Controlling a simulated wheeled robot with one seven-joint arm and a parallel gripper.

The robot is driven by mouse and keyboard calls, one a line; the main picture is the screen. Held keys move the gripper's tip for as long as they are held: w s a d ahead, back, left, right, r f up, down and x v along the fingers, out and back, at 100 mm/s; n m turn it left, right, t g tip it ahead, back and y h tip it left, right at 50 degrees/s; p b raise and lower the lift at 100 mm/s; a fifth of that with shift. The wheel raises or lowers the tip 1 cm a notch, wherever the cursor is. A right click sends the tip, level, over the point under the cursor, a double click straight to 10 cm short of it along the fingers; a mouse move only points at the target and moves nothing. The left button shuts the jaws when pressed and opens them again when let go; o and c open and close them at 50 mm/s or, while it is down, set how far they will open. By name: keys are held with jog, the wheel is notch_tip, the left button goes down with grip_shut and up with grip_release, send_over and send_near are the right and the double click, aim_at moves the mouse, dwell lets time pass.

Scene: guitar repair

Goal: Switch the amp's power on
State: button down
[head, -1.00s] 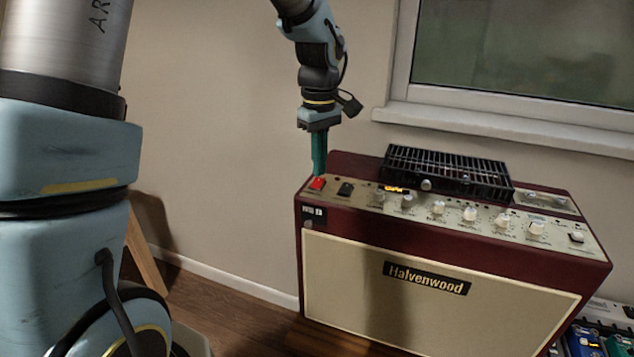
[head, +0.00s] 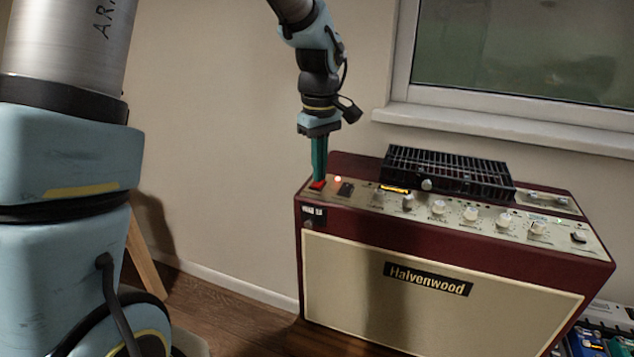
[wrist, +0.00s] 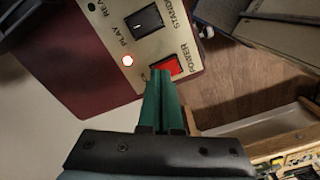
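The amp (head: 440,285) is a dark red cabinet with a cream front, and it stands against the wall. Its red power switch (head: 317,186) is at the left end of the top panel; it also shows in the wrist view (wrist: 170,65), marked POWER. My gripper (head: 318,182) points straight down with its green fingers together and nothing between them. In the wrist view the fingertips (wrist: 163,72) are at the near edge of the red switch and appear to touch it.
A black standby switch (head: 345,189) is just right of the power switch, then a row of white knobs (head: 470,214). A black slatted unit (head: 445,172) sits on the amp's top. A window sill (head: 500,128) is behind, and pedals (head: 585,340) are at lower right.

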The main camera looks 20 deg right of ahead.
jog(key=shift+r+p, duration=2.85)
jog(key=shift+r, duration=0.65)
jog(key=shift+f, duration=0.1)
jog(key=s+a+f+m, duration=0.2)
jog(key=a, duration=1.3)
jog(key=s+a+f+m+t, duration=0.1)
jog(key=s+a+f+m, duration=0.1)
jog(key=a, duration=1.3)
jog(key=shift+t+b, duration=0.3)
jog(key=shift+b, duration=0.05)
jog(key=shift+f, duration=0.1)
